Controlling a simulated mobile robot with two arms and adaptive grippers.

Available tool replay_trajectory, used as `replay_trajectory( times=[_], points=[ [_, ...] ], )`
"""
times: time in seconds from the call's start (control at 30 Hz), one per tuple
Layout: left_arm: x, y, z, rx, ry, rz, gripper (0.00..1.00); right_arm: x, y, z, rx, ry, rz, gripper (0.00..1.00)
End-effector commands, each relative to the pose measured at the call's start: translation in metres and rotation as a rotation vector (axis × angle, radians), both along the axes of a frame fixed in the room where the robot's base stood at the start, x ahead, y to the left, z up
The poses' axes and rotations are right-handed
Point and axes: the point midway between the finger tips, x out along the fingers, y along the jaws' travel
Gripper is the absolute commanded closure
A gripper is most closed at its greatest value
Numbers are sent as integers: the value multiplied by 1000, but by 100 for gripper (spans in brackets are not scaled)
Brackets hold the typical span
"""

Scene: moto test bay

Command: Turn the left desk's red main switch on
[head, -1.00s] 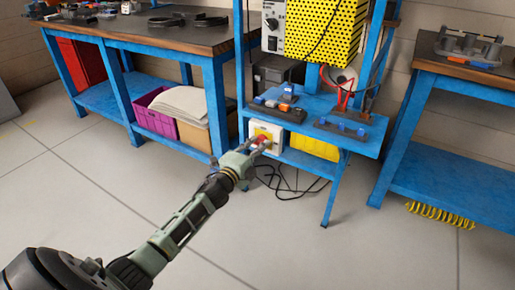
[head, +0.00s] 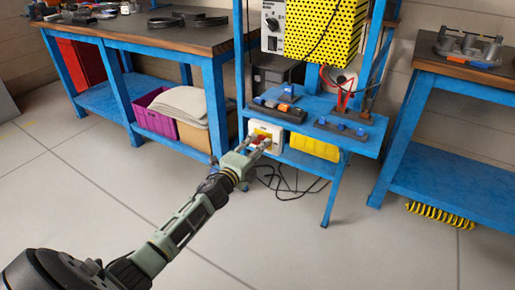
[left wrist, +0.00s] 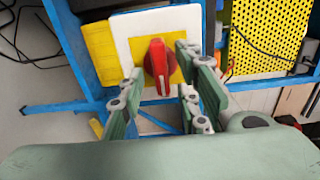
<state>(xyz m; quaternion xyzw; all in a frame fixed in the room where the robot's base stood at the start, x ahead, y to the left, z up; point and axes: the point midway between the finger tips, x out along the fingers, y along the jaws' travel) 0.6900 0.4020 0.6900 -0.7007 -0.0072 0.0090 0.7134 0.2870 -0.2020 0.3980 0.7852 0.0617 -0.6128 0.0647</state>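The red main switch (left wrist: 157,62) is a rotary knob on a yellow plate on a white box (left wrist: 118,38). In the left wrist view its handle runs roughly up and down the picture, with a white mark at its lower end. In the head view the white box (head: 278,132) sits low in the blue stand, and the knob is partly hidden by my fingers. My left gripper (head: 263,147) is open at the switch. In the left wrist view its fingers (left wrist: 160,72) stand on either side of the knob, with visible gaps. My right gripper is not in view.
The blue stand (head: 345,140) has a small shelf with dark blocks above the switch box. A yellow bin (head: 315,145) is right of the box, and black cables (head: 290,185) lie below. Blue workbenches (head: 212,95) stand on both sides. The floor in front is clear.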

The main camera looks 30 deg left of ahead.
Motion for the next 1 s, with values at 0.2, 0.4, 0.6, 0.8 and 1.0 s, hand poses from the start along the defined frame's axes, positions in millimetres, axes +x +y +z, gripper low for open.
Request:
replay_trajectory(
  times=[0.2,0.4,0.6,0.8,1.0],
  points=[
    [0,0,1,-2,-2,1,68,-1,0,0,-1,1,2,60],
    [-10,0,0,-2,-1,0,68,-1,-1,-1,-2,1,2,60],
    [-44,-1,-1,-2,1,0,68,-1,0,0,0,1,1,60],
    [-82,-2,-1,-3,1,0,68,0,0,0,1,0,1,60],
    [-109,-3,0,-3,1,0,68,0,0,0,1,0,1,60]
  ],
)
